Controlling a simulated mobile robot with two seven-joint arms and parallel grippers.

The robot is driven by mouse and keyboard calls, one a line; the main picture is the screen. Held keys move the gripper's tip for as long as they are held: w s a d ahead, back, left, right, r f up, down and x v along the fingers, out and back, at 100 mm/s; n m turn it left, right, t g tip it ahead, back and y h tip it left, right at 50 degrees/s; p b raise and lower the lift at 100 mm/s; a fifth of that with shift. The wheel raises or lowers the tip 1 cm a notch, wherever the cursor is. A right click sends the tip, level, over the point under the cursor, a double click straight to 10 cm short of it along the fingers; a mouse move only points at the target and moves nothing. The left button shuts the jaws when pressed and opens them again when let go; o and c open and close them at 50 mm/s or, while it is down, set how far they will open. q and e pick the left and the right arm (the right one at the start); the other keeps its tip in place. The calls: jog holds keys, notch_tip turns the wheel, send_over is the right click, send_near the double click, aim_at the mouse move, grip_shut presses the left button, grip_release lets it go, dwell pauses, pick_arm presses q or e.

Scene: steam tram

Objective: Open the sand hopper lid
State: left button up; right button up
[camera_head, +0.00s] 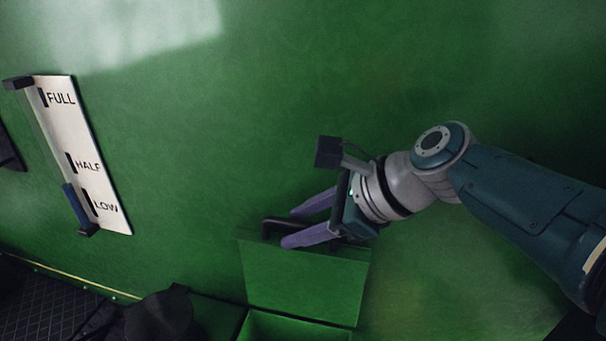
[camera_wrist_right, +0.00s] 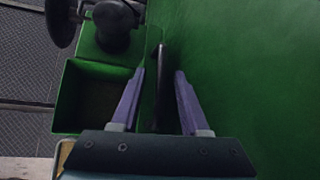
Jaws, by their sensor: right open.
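The green sand hopper lid (camera_head: 305,281) stands raised near the green wall, above the open hopper box (camera_head: 290,328). A dark bar handle (camera_head: 272,222) is at its upper edge. In the right wrist view, the hopper's dark interior (camera_wrist_right: 97,98) shows to the left of the lid (camera_wrist_right: 149,88). My right gripper (camera_head: 288,228) is open at the handle, with its purple fingers on either side of it. In the right wrist view, the dark handle (camera_wrist_right: 164,75) lies between the open fingers (camera_wrist_right: 160,74); whether they touch it is unclear. My left gripper is out of view.
A white level plate (camera_head: 85,150) marked FULL, HALF and LOW is on the wall at left. A dark rounded fitting (camera_head: 160,317) stands left of the hopper and also shows in the right wrist view (camera_wrist_right: 115,20). The wall above the gripper is bare.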

jog(key=p+v, duration=0.1)
jog(key=v, duration=0.1)
jog(key=shift+s+d+r+p, duration=0.1)
jog(key=shift+d+r+p, duration=0.05)
jog(key=shift+r+p, duration=0.2)
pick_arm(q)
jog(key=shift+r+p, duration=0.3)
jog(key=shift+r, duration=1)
pick_arm(e)
jog(key=v, duration=0.6)
jog(key=shift+s+d+r, duration=0.2)
jog(key=shift+d, duration=0.05)
